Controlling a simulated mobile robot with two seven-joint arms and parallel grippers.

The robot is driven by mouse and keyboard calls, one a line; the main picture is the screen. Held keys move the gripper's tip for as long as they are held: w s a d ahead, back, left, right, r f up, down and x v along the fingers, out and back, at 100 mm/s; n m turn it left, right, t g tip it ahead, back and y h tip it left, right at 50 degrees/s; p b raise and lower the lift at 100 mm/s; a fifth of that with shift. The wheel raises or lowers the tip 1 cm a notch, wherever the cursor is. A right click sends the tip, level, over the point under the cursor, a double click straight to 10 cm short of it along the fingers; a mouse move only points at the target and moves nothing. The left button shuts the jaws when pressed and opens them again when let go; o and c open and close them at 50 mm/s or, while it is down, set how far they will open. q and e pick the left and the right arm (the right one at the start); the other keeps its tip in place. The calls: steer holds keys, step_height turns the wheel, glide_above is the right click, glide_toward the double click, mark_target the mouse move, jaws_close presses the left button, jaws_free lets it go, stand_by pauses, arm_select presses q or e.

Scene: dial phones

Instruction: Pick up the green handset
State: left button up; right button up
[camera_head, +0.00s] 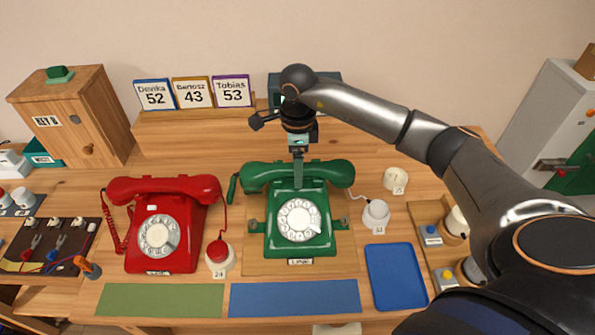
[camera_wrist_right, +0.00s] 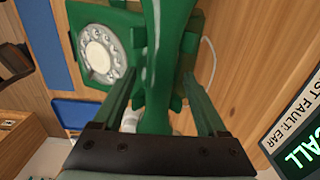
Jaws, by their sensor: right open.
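The green handset (camera_head: 332,174) lies across the top of the green dial phone (camera_head: 285,250), which stands on a wooden board at the middle of the table. My right gripper (camera_head: 298,172) is pointed down over the middle of the handset from behind. In the right wrist view, the handset (camera_wrist_right: 168,45) runs between the two open fingers of the right gripper (camera_wrist_right: 158,80), with one finger on each side. I cannot tell whether either finger touches it. The phone's white dial (camera_wrist_right: 100,55) shows beside it. My left gripper is not in view.
A red phone (camera_head: 160,255) with its handset stands to the left. A blue tray (camera_head: 397,277) and a white round object (camera_head: 376,215) are at the right. A display box (camera_wrist_right: 300,130) stands behind the phone. Green and blue mats (camera_head: 295,298) lie along the front.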

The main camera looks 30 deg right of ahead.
steer(key=shift+c, duration=0.3)
jaws_close()
steer(key=shift+r, duration=0.1)
